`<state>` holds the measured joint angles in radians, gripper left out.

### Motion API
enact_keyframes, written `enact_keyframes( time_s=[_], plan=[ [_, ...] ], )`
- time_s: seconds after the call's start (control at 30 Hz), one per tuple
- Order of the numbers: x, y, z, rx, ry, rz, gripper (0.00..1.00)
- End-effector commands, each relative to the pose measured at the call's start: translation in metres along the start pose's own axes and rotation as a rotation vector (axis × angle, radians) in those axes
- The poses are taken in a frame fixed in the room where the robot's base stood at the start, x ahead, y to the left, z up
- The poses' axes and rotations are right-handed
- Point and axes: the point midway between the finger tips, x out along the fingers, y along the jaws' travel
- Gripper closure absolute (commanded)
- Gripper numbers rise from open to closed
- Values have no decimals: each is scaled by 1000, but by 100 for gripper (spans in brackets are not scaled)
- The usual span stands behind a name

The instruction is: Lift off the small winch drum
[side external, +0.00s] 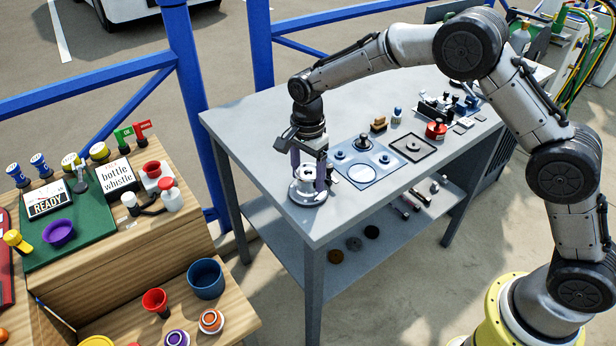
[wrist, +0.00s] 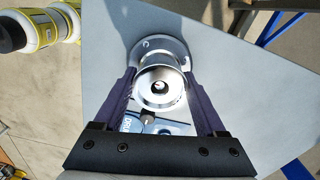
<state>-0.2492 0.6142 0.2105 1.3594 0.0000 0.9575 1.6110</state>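The small winch drum (side external: 308,190) is a shiny silver, waisted piece on a round flanged base at the near left corner of the grey table. In the wrist view its round top (wrist: 160,87) with a dark centre lies between my fingers. My gripper (side external: 309,181) points straight down over it, with one dark purple finger on each side. In the wrist view my gripper (wrist: 161,75) has its fingers wide apart around the drum. They sit very close to its sides, and contact is hard to make out. The drum stands upright on its base.
A blue-grey plate (side external: 366,163) with round fittings lies right of the drum. A dark square tray (side external: 412,147), a red-based piece (side external: 436,130) and other small parts stand farther back. A wooden stand (side external: 130,240) with cups is at left. The table's front edge is near the drum.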

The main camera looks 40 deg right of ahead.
Motion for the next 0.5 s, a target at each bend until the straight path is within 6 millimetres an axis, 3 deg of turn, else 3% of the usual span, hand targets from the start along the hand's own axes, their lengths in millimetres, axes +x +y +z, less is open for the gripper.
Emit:
enact_keyframes(
  time_s=[0.03,0.33,0.5],
  plan=[
    [0,0,0,0,0,0,41],
    [0,0,0,0,0,0,95],
    [-1,-1,0,0,0,-3,99]
  ],
)
